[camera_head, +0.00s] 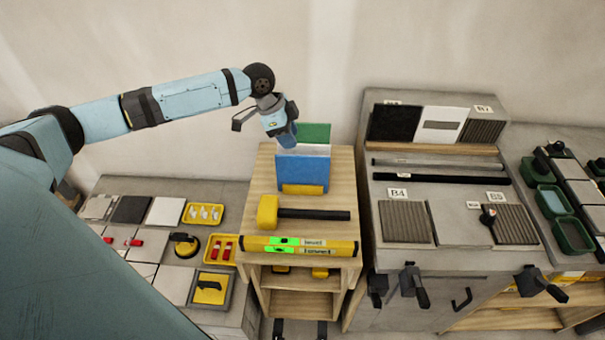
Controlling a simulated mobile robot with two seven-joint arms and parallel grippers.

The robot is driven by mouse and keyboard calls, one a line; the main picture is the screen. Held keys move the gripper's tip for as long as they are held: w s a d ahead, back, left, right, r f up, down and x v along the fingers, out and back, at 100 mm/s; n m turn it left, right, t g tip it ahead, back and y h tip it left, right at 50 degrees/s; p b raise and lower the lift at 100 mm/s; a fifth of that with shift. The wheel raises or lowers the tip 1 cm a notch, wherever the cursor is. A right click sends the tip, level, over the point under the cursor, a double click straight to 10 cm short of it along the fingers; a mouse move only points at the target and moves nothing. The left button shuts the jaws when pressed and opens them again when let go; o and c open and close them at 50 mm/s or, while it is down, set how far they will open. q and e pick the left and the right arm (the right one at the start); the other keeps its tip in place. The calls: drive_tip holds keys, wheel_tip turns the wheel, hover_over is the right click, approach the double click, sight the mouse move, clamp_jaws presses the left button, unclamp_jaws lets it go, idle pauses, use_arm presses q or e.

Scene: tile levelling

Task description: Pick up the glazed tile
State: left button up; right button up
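My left gripper (289,138) points down at the top edge of the upright tiles on the wooden stand. Its fingertips overlap the tiles in the picture, and I cannot tell whether they touch or how far apart they are. A blue tile (302,173) stands in front, with a thin white edge (315,149) and a green tile (315,132) behind it. A yellow holder (303,189) is at their foot. No label shows which tile is the glazed one. My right gripper is not in view.
A yellow-headed mallet (310,214) and a yellow level (300,246) lie on the wooden stand (259,180). The left bench holds flat tiles, a white one (166,211) among them, and yellow trays (204,214). The right bench (455,215) holds ribbed tiles, bars and clamps.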

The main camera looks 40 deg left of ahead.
sight(302, 158)
use_arm(q)
drive_tip(key=x, duration=0.3)
drive_tip(key=shift+f, duration=0.1)
drive_tip(key=p+x, duration=0.1)
drive_tip(key=x, duration=0.4)
drive_tip(key=shift+w+d+f+p, duration=0.15)
drive_tip(key=shift+w+p, duration=0.05)
drive_tip(key=shift+p, duration=0.1)
drive_tip(key=shift+f, duration=0.25)
drive_tip(key=shift+c, duration=0.4)
clamp_jaws()
